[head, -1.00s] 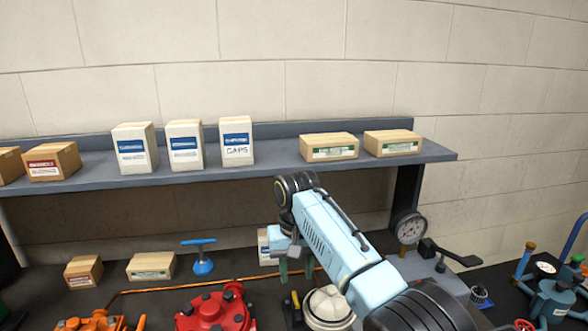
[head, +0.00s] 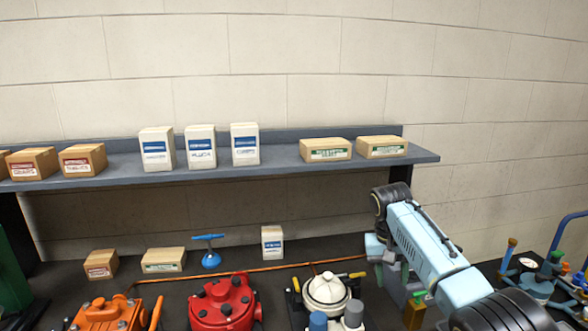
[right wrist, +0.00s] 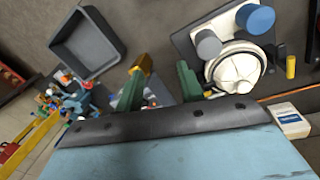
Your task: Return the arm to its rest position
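My right arm comes in from the lower right of the head view. Its gripper (head: 392,274) hangs over the bench, right of the white-domed motor (head: 326,292). In the right wrist view the two green fingers (right wrist: 158,78) stand apart with nothing held between them, so the gripper is open. The white motor with grey and blue caps also shows there (right wrist: 236,68), beside the right finger and apart from it. My left gripper is in neither view.
A shelf (head: 285,160) along the wall holds several boxes. Below stand a small white box (head: 272,243), a blue-handled stand (head: 210,256), a red motor (head: 222,303) and an orange motor (head: 105,316). Blue valve parts (head: 530,288) are at the right. A grey tray (right wrist: 88,45) shows in the right wrist view.

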